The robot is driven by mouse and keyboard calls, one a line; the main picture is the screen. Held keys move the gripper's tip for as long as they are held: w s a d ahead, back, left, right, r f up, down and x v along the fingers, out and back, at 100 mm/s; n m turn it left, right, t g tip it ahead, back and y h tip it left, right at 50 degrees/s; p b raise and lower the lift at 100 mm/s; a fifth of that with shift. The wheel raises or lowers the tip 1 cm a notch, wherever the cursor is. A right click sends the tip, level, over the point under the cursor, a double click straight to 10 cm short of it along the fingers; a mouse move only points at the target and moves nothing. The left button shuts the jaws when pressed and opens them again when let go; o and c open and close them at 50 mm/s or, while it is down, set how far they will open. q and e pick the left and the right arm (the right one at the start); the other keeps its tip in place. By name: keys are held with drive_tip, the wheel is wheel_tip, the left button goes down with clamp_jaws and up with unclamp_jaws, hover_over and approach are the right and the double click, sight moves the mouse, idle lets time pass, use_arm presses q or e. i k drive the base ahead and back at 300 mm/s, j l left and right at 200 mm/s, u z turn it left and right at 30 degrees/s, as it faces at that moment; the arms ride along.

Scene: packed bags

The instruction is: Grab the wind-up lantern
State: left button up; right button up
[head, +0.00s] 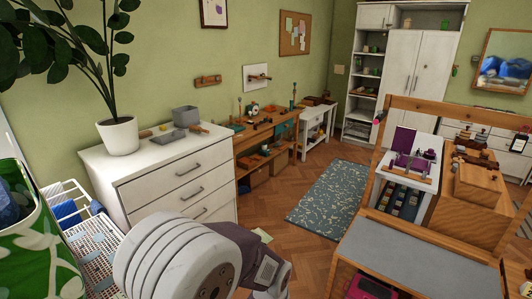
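I cannot make out a wind-up lantern anywhere in the head view. Many small items on the far shelves and worktops are too small to identify. A part of my own arm, pale and rounded with a dark section, fills the bottom centre. Neither gripper shows in the picture. A green and white patterned bag (40,250) stands close at the left edge, with something blue (12,205) inside its top; the rest of its contents are hidden.
A white chest of drawers (165,190) bears a potted plant (118,136) and grey boxes. A wooden workbench (262,135) stands beyond. A grey-topped bench (415,258) and wooden cabinet (465,210) block the right. Floor around the blue rug (330,200) is clear.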

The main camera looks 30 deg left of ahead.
sight(264, 152)
drive_tip(key=i+j+u, duration=0.1)
drive_tip(key=i+u, duration=0.6)
drive_tip(key=i+j+u, duration=0.15)
drive_tip(key=i+u, duration=0.25)
drive_tip(key=i, duration=0.4)
drive_tip(key=i+u, duration=0.45)
drive_tip(key=i, duration=0.35)
drive_tip(key=i+l+z, duration=0.1)
drive_tip(key=i+z, duration=0.3)
drive_tip(key=i+j+z, duration=0.1)
drive_tip(key=i+z, duration=0.25)
drive_tip(key=i, duration=0.25)
drive_tip(key=i+j+z, duration=0.15)
drive_tip(key=i+z, duration=0.25)
drive_tip(key=i+l, duration=0.15)
drive_tip(key=i, duration=0.25)
drive_tip(key=i+l, duration=0.1)
drive_tip(key=i, duration=0.35)
drive_tip(key=i+l+u, duration=0.1)
drive_tip(key=i, duration=0.3)
drive_tip(key=i+l+u, duration=0.2)
drive_tip(key=i+u, duration=0.2)
drive_tip(key=i+l+u, duration=0.25)
drive_tip(key=u, duration=0.2)
drive_tip(key=i+l+u, duration=0.5)
drive_tip(key=l+u, duration=0.35)
